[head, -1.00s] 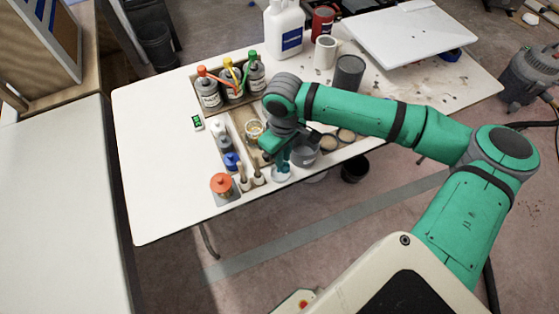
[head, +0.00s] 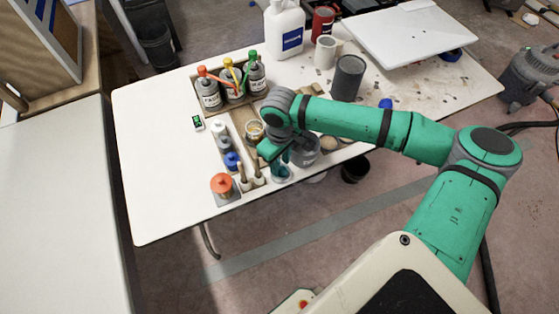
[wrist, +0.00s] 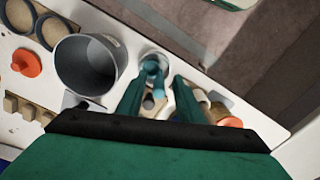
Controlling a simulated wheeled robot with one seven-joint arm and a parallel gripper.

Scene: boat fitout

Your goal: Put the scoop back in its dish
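The teal-blue scoop (wrist: 152,68) is seen between my fingers in the wrist view, with its upper part in or over the small pale dish (wrist: 155,55). A lighter blue part of it lies closer to my palm. The dish (head: 281,179) is near the table's front edge in the head view, with teal showing at it; how deep the scoop sits is unclear. My gripper (wrist: 160,83) is open, its two green fingers apart on either side of the scoop. In the head view my gripper (head: 275,158) is low over the dish, and my wrist hides part of the area.
A grey pot (wrist: 86,65) stands close beside the dish. Wooden-handled tools (head: 250,178) and an orange-capped jar (head: 222,186) stand on the other side. Several bottles (head: 232,86) fill a tray behind.

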